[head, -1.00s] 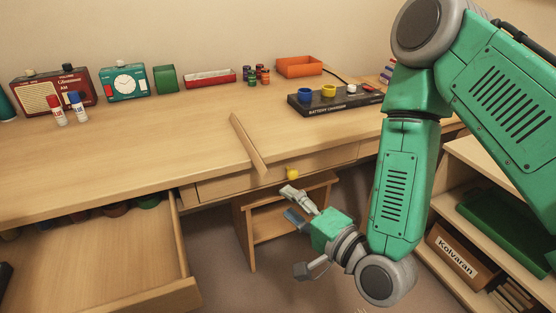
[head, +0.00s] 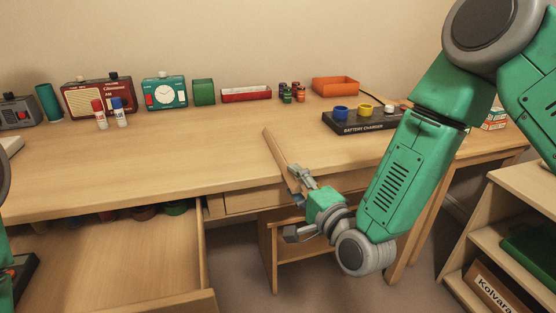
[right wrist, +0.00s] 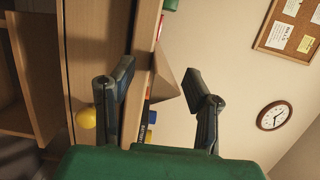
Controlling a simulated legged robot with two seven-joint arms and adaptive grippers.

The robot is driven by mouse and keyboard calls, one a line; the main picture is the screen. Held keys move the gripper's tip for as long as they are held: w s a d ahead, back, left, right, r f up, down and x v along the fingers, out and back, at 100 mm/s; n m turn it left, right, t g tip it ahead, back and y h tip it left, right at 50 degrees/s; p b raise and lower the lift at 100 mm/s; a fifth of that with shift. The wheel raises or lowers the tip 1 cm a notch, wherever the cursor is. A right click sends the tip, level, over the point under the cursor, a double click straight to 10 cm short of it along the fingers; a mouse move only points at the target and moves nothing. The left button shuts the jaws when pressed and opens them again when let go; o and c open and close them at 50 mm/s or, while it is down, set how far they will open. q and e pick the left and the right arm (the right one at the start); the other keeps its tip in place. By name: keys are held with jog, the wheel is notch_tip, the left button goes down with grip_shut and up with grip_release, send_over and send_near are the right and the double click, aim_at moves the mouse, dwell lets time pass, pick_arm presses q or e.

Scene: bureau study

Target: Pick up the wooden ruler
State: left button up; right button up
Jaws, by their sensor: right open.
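The wooden ruler (head: 277,147) lies on the desk top (head: 180,155), its near end reaching the front edge. My right gripper (head: 296,184) is at the desk's front edge, close to the ruler's near end, and hides part of that end. In the right wrist view the gripper (right wrist: 158,80) is open, and the ruler (right wrist: 164,78) shows beyond and between its two fingers. I cannot tell whether a finger touches it. My left gripper is not in view; only a bit of my left arm shows at the left edge.
An open drawer (head: 120,265) sticks out at the front left. A battery charger (head: 365,122) stands right of the ruler. A radio, clock and trays line the desk's back. A yellow knob (right wrist: 86,117) is beside one finger. The desk around the ruler is clear.

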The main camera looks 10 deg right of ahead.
jog(key=shift+w, duration=0.8)
jog(key=shift+a+r, duration=0.1)
jog(key=shift+a, duration=0.15)
jog(key=shift+c, duration=1.3)
jog(key=shift+a, duration=0.15)
grip_shut()
jog(key=shift+d, duration=0.2)
